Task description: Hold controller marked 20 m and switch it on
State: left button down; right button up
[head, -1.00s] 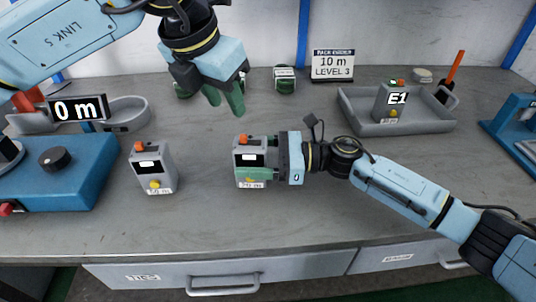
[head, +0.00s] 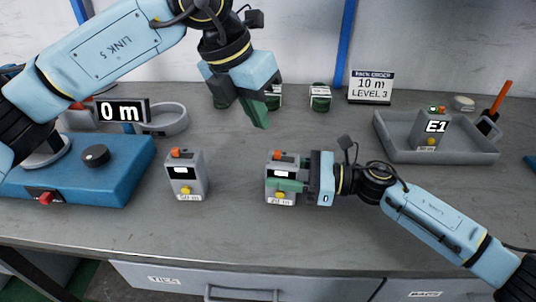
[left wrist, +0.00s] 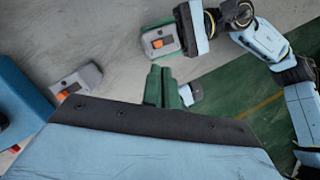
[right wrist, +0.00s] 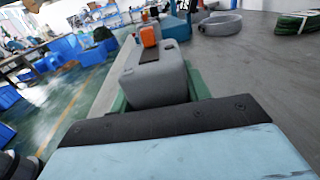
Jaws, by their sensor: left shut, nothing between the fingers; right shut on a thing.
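The held controller (head: 271,190) is a grey box with an orange switch on top, a small screen, a yellow knob and a label that seems to read 20 m. It stands upright at the bench's middle. My right gripper (head: 291,187) is shut on it from the right. It also shows in the right wrist view (right wrist: 155,85) and the left wrist view (left wrist: 155,47). My left gripper (head: 261,119) is shut and empty, above and behind the controller, fingers pointing down. Its green fingers show in the left wrist view (left wrist: 161,88). Whether the switch is on is too small to tell.
A similar controller (head: 184,181), label seemingly 50 m, stands to the left. A blue machine (head: 120,180) with a 0 m display (head: 123,111) is further left.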

pick_arm(q)
jog(key=w+a+f+n+g+h, duration=0.1)
jog(key=a+n+h, duration=0.1)
jog(key=a, duration=0.2)
jog(key=w+a+f+n+g+h, duration=0.1)
jog(key=a+h, duration=0.2)
jog(key=a, duration=0.1)
jog(key=w+a+f+n+g+h, duration=0.1)
jog(key=w+a+f+n+h, duration=0.1)
jog(key=a+h, duration=0.1)
jog(key=shift+w+a+n, duration=0.1)
jog(key=shift+a+n, duration=0.2)
jog(key=shift+a, duration=0.4)
jog(key=shift+w+a+h, duration=0.1)
jog(key=shift+a+h, duration=0.2)
jog(key=shift+a, duration=0.15)
jog(key=shift+d+f, duration=0.1)
jog(key=shift+d, duration=0.05)
send_near(274, 154)
notch_tip(274, 154, down, 4)
jog(key=d, duration=0.2)
jog(key=shift+w+d+r, duration=0.15)
jog(key=shift+d+r, duration=0.05)
jog(key=shift+d, duration=1.45)
